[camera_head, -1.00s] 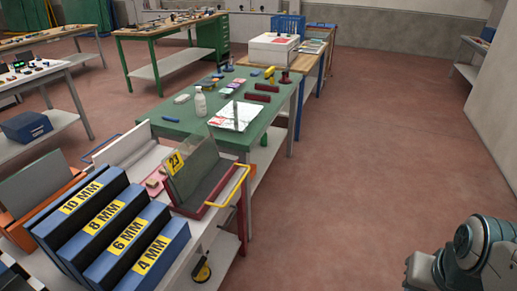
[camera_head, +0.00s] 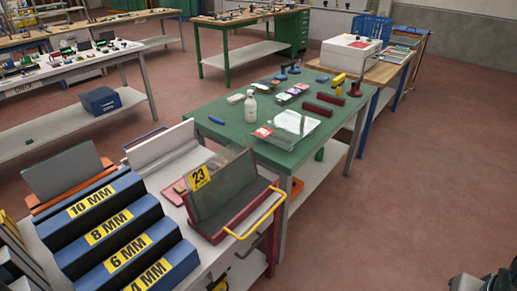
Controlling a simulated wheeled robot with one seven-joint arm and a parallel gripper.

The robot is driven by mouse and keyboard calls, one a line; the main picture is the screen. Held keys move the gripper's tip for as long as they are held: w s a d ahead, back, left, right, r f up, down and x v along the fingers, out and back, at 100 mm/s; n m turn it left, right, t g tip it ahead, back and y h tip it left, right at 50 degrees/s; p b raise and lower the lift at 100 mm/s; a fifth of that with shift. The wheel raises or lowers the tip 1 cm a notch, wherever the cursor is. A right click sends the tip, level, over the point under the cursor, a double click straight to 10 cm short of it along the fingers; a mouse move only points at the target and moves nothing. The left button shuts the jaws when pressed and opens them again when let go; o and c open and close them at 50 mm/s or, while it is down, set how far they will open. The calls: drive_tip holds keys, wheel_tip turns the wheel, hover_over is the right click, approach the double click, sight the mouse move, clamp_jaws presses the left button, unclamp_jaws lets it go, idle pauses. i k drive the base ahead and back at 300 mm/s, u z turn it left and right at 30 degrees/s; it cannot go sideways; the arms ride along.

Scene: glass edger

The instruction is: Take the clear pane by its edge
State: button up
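A see-through pane (camera_head: 224,182) stands tilted in a dark red rack (camera_head: 212,238) with a yellow bent handle, on the near bench. A yellow tag marked 23 (camera_head: 200,177) is at its left edge. Another clear, flat sheet (camera_head: 295,122) is on the green-topped table behind; I cannot tell which of the two is the task's pane. My gripper is not in view; only a dark bit of my arm shows at the bottom right corner.
Blue stepped blocks (camera_head: 108,229) labelled 10 to 4 MM fill the near bench's left. Open red floor (camera_head: 425,185) is at right.

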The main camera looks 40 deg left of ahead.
sight(211, 184)
drive_tip(key=u, duration=0.5)
drive_tip(key=i, duration=1.3)
drive_tip(key=u, duration=1.7)
drive_tip(key=i, duration=0.65)
drive_tip(key=u, duration=0.7)
